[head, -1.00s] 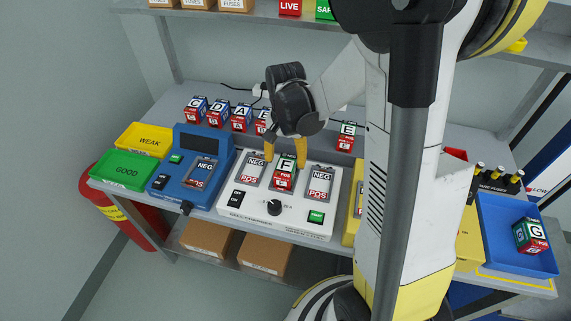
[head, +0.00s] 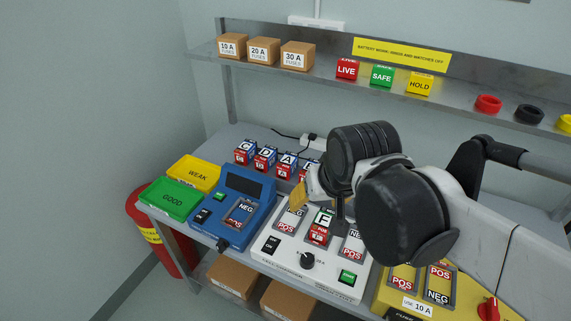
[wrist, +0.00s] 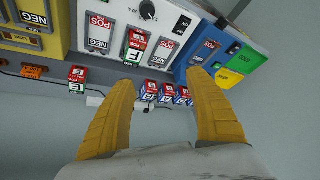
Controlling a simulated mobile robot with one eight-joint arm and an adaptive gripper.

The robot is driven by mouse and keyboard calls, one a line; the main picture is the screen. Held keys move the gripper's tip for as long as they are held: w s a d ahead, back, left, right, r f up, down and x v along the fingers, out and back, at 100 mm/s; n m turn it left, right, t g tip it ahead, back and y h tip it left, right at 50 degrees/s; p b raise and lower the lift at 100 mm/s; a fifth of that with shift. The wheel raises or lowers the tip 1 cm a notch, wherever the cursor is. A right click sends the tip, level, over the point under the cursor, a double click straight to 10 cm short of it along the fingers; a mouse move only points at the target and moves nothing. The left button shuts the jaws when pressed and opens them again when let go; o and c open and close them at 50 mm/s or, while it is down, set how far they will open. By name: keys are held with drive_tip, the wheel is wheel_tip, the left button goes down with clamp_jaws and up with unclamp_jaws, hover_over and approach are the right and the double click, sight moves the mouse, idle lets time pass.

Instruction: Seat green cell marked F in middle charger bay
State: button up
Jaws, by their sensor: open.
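The green cell marked F (head: 323,222) sits in the middle bay of the white charger (head: 276,249), its red POS end toward the charger's front. Its depth in the bay is hard to judge. The wrist view also shows the cell (wrist: 133,48), between two empty bays with POS and NEG labels. My gripper (head: 318,198) is open and empty, above and behind the charger; my wrist hides part of the right bay. In the wrist view the fingers of my gripper (wrist: 160,80) are wide apart, with the cell beyond them and clear of both.
A blue tester (head: 246,190) with green GOOD (head: 171,199) and yellow WEAK (head: 197,174) trays stands left. Several blue-and-red cells (head: 265,158) line the back. A yellow fuse unit (head: 420,284) stands right. A shelf (head: 330,72) with boxes hangs above.

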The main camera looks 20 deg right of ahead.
drive_tip(key=shift+s+a+r+n+t, duration=0.15)
drive_tip(key=shift+s+a+n+t, duration=0.3)
drive_tip(key=shift+s+n, duration=0.15)
drive_tip(key=shift+s+a+r+n+t, duration=0.15)
drive_tip(key=shift+s+a+n+t, duration=0.3)
drive_tip(key=shift+s, duration=0.25)
drive_tip(key=shift+f+b, duration=1.15)
